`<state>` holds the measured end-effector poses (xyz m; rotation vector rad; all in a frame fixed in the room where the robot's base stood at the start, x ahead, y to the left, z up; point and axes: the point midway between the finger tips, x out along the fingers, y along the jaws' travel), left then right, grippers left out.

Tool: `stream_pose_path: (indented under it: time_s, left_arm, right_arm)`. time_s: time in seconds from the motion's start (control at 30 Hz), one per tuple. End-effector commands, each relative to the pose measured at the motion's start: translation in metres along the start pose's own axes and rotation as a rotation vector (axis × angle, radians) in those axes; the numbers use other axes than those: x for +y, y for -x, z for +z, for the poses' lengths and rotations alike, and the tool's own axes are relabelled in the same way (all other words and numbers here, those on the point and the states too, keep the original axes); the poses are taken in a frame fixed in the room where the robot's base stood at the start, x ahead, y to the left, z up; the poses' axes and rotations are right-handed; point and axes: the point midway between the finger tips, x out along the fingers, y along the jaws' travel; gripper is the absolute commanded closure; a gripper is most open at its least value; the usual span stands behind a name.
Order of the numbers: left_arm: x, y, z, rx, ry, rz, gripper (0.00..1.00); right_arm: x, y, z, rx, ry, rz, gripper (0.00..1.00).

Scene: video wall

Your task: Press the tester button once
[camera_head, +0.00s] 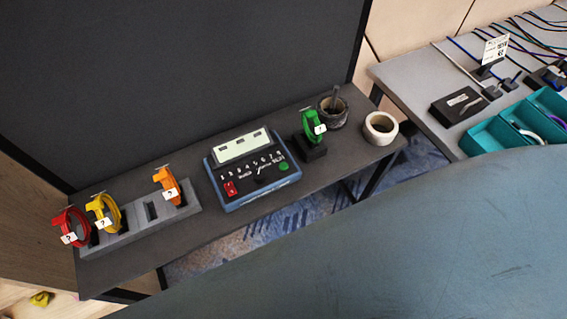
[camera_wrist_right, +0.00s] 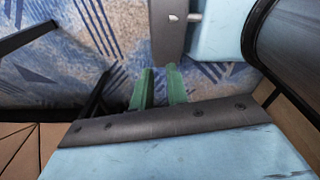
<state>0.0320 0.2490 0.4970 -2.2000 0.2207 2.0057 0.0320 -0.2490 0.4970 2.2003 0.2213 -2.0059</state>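The tester (camera_head: 252,178) is a blue-edged dark box with a pale display on the dark shelf. Its face carries a red button (camera_head: 230,188) at the lower left, a green button (camera_head: 283,166) at the right and a row of numbered sockets. Which one is the tester button I cannot tell. My right gripper (camera_wrist_right: 160,84) shows in the right wrist view as two green fingers with a narrow gap and nothing between them. The tester is not in that view. Neither gripper shows in the head view.
A grey rack (camera_head: 185,211) holds red, yellow and orange cable coils left of the tester. A grey table (camera_head: 420,85) with teal bins (camera_head: 492,138) is farther right.

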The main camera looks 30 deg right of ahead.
Motion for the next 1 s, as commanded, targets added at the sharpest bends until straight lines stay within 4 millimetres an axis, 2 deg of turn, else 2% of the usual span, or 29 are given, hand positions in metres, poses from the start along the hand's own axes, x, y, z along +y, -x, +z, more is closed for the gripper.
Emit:
stream_pose_path:
  time_s: [0.03,0.1,1.0]
  left_arm:
    - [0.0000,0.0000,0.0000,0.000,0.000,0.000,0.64]
    - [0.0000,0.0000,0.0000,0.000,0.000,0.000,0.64]
    - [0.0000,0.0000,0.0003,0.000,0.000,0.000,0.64]
  right_arm:
    - [0.0000,0.0000,0.0001,0.000,0.000,0.000,0.91]
    - [0.0000,0.0000,0.0002,0.000,0.000,0.000,1.00]
    - [0.0002,0.0000,0.0004,-0.001,0.000,0.000,1.00]
